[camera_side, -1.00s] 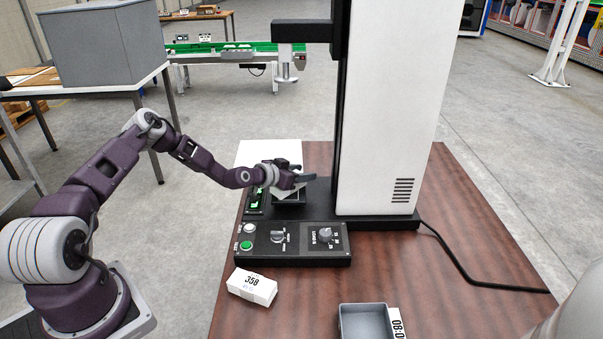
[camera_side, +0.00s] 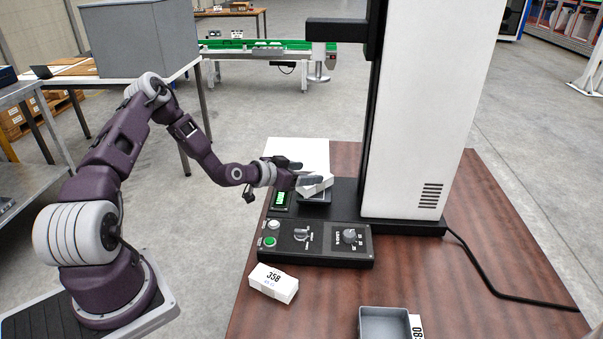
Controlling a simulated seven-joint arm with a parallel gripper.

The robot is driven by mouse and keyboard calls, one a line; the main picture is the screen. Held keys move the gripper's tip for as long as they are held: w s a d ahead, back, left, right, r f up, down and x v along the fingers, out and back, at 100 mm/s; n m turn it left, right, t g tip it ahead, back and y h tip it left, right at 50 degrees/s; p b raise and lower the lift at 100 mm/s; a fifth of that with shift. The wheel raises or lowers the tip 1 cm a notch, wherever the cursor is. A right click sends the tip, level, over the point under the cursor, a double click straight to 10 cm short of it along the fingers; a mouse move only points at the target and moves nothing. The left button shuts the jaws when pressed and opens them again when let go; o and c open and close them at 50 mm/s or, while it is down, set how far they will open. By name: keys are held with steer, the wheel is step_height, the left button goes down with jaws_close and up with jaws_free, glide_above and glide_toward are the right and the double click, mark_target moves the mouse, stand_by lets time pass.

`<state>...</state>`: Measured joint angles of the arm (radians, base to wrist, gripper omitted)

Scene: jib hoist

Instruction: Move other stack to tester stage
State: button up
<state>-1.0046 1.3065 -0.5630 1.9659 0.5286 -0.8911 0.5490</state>
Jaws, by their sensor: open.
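A white block-like stack (camera_side: 318,187) sits at the dark tester stage (camera_side: 314,198), under the overhanging head of the tester (camera_side: 408,120). My gripper (camera_side: 298,173) is open at the left of this stack, its dark fingers close to it and partly covering it. I cannot tell whether they touch it. Another white stack marked 358 (camera_side: 273,283) lies on the table in front of the control panel, apart from my gripper.
The control panel (camera_side: 318,243) with knobs and buttons lies between the 358 stack and the stage. A grey tray (camera_side: 385,325) with a label card (camera_side: 416,328) stands at the front. A white flat surface (camera_side: 298,152) lies behind my gripper.

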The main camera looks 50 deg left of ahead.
steer(key=shift+v, duration=0.85)
steer(key=s+d+r+m+g+y, duration=0.1)
steer(key=s+d+r+m+g, duration=0.15)
steer(key=s+d+r, duration=0.45)
steer(key=s+d+r+m+g, duration=0.1)
steer(key=s+d+r+g, duration=0.3)
steer(key=r, duration=0.6)
steer(key=s+d+r+n, duration=0.1)
steer(key=s+d+r, duration=0.2)
steer(key=s, duration=0.9)
steer(key=s+d+r+n+g+h, duration=0.1)
steer(key=s+d+r, duration=0.3)
steer(key=s, duration=0.8)
steer(key=shift+s+d+r+n, duration=0.2)
steer(key=shift+d+n, duration=0.55)
steer(key=shift+d, duration=0.2)
